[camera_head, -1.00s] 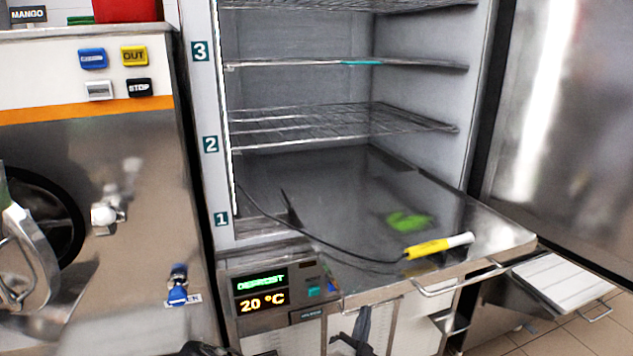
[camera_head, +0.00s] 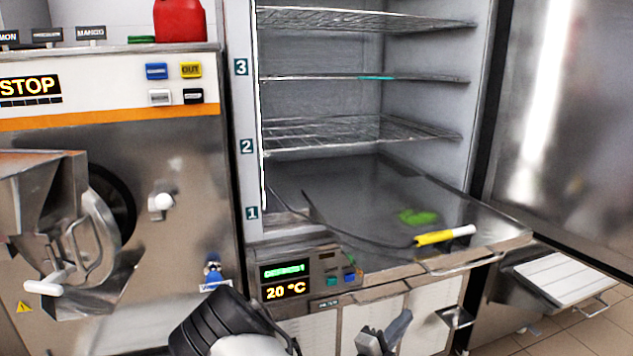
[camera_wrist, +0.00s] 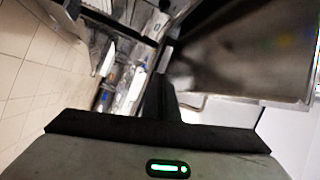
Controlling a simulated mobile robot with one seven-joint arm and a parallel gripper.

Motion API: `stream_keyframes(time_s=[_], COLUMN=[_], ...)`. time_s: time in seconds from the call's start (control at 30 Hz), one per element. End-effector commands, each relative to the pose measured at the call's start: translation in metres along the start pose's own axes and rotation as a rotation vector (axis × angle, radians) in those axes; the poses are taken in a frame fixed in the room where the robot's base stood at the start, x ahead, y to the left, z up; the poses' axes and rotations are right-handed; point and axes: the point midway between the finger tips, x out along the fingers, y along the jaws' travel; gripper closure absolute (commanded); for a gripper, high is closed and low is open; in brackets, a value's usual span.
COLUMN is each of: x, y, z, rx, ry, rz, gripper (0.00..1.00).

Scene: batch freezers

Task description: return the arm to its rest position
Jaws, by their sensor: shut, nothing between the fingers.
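My gripper shows in the wrist view (camera_wrist: 158,98), with its dark fingers together and nothing seen between them. The wide grey body with a green light fills the bottom of that view. Beyond the fingers are blurred metal surfaces and pale floor tiles. In the head view, a black ribbed part and a white part of my arm show at the bottom edge, left of centre, in front of the freezer's lower front.
The open freezer cabinet (camera_head: 248,175) has wire shelves (camera_head: 360,134). A yellow-and-white probe (camera_head: 445,236) on a cable and a green patch (camera_head: 418,216) lie on its bottom surface. The batch freezer (camera_head: 130,160) stands left; the cabinet door (camera_head: 565,120) is open at right.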

Motion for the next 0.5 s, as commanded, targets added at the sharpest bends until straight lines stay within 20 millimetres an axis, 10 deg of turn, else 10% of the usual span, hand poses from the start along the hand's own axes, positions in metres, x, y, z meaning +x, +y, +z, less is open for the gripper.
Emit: stream_keyframes(time_s=[0.23, 0.5], x=[0.0, -0.055], y=[-0.024, -0.04], z=[-0.101, -0.188], rx=[0.656, 1.49], ry=[0.441, 1.069], rz=[0.181, 0.255], gripper=[1.0, 1.0])
